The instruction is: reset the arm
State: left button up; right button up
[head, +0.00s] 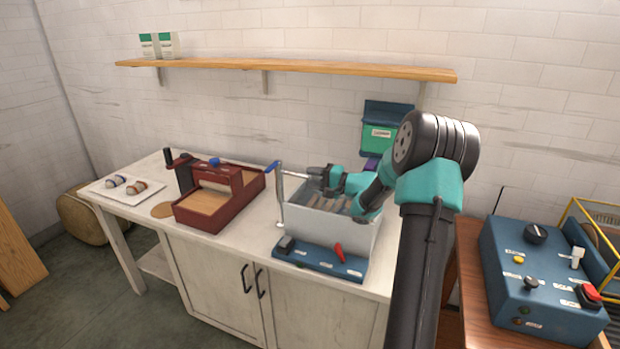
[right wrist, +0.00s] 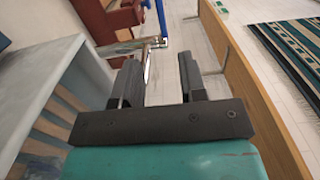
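My right arm reaches in from the lower right in the head view. My right gripper (head: 314,172) is above the grey basin, pointing left towards a metal post. In the right wrist view its two dark fingers (right wrist: 160,75) are apart, with nothing held between them. The metal post (head: 279,200) with a blue-ended lever (head: 272,168) stands at the basin's left side. In the right wrist view the metal lever (right wrist: 130,46) lies just beyond the left finger; I cannot tell how near. My left arm and gripper are not in view.
The grey basin (head: 345,238) has a blue control panel (head: 318,262) in front. A dark red press (head: 210,217) and a white tray (head: 103,192) with skeins stand further left. A wooden shelf (head: 300,67) runs above. A blue control box (head: 540,290) is at right.

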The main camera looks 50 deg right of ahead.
jog(key=w+a+f+n+g+h, duration=0.1)
jog(key=w+a+f+g, duration=0.15)
jog(key=a+f, duration=0.9)
jog(key=w+a+f+g+h, duration=0.15)
jog(key=w+a+f, duration=0.25)
jog(key=a+f, duration=0.75)
jog(key=s+a+f+n+g, duration=0.5)
jog(key=s+a+f, duration=0.4)
jog(key=s, duration=0.2)
jog(key=s+a+f+n+g, duration=0.6)
jog(key=s+a+f, duration=0.3)
jog(key=s, duration=0.3)
jog(key=shift+a+g, duration=0.6)
